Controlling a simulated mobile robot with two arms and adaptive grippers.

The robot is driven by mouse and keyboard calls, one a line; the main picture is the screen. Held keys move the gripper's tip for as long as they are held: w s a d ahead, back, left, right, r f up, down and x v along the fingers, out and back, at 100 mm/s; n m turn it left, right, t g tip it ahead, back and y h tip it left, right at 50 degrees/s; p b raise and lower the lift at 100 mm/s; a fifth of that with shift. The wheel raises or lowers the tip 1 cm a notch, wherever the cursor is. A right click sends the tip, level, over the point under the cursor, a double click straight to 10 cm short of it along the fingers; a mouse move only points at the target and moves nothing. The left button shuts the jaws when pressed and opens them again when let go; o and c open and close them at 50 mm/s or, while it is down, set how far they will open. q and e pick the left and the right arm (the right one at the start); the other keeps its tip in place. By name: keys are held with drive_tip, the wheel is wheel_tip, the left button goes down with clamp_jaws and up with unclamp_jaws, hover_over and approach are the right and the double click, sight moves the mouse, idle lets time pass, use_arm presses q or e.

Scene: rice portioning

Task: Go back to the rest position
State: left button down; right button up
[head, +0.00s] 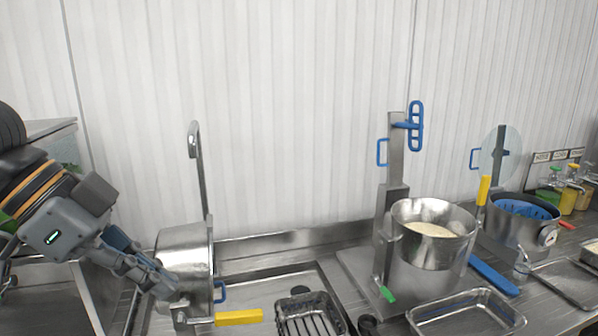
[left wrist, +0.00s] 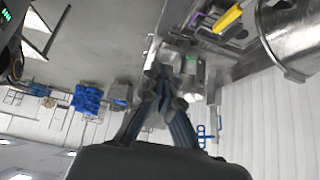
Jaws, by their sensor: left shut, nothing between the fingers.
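My left gripper (head: 165,284) comes in from the left in the head view, its fingers pointing down and to the right. Its fingertips overlap the lower left side of a steel pot-like vessel (head: 185,250) with a yellow handle (head: 238,317); I cannot tell whether they touch it. In the left wrist view the fingers of the gripper (left wrist: 162,72) come together at the tips with nothing held. There the steel vessel (left wrist: 298,32) and its yellow handle (left wrist: 228,18) are at the upper right, apart from the fingers. My right gripper is not in view.
A pot of rice (head: 432,247) sits on a steel stand right of centre. A slotted basket (head: 308,316) and an empty steel tray (head: 468,316) are at the front. A pot with blue inside (head: 520,230) stands further right. A white panelled wall (head: 290,110) closes the back.

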use_arm(q)
drive_tip(key=w+d+f+n+t, duration=0.1)
drive_tip(key=w+d+f+n, duration=0.15)
drive_tip(key=f, duration=1.15)
drive_tip(key=w+d+f+n+t, duration=0.1)
drive_tip(key=w+d+f+n, duration=0.15)
drive_tip(key=f, duration=1.15)
drive_tip(key=s+a+f+n+y, duration=0.3)
drive_tip(key=s+a+f+n, duration=0.1)
drive_tip(key=s+f, duration=0.4)
drive_tip(key=s+a+f+n+y, duration=0.4)
drive_tip(key=s+a+f, duration=0.1)
drive_tip(key=s+f, duration=0.35)
wheel_tip(320, 180, down, 32)
drive_tip(key=s+g+b, duration=0.2)
drive_tip(key=b, duration=0.4)
drive_tip(key=s+a+f+g+b, duration=0.1)
drive_tip(key=s+a+f+b, duration=0.2)
drive_tip(key=s+f, duration=1.4)
drive_tip(key=shift+f+m+b, duration=0.4)
drive_tip(key=shift+f+b, duration=0.1)
drive_tip(key=shift+f, duration=1.15)
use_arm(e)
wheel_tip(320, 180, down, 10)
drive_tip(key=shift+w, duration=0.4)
